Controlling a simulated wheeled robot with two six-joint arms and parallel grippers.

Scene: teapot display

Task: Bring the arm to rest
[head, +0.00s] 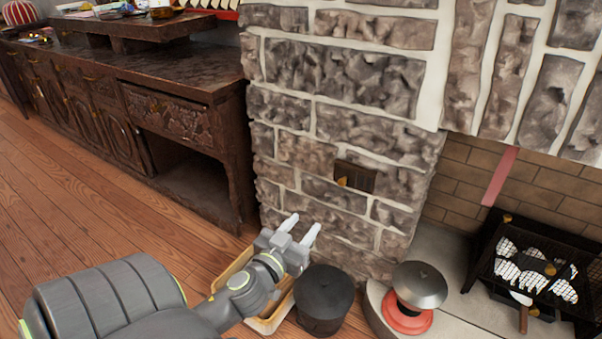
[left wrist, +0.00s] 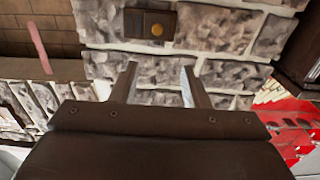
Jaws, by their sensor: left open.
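My left gripper (head: 302,226) is in front of the stone pillar (head: 330,125), above a light wooden tray (head: 235,268) on the floor. Its two fingers are spread and nothing is between them. In the left wrist view the open fingers (left wrist: 160,80) point at the stone wall (left wrist: 225,32), below a dark plate with a brass knob (left wrist: 150,24). My left arm reaches in from the lower left and hides part of the tray. My right gripper is not in view.
A dark round pot (head: 324,298) stands close to the right of the gripper. A grey domed thing on a red base (head: 407,320) sits on the hearth. A black fire grate (head: 535,265) is at far right. A carved cabinet (head: 180,112) stands behind left. Wooden floor (head: 90,215) is clear at left.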

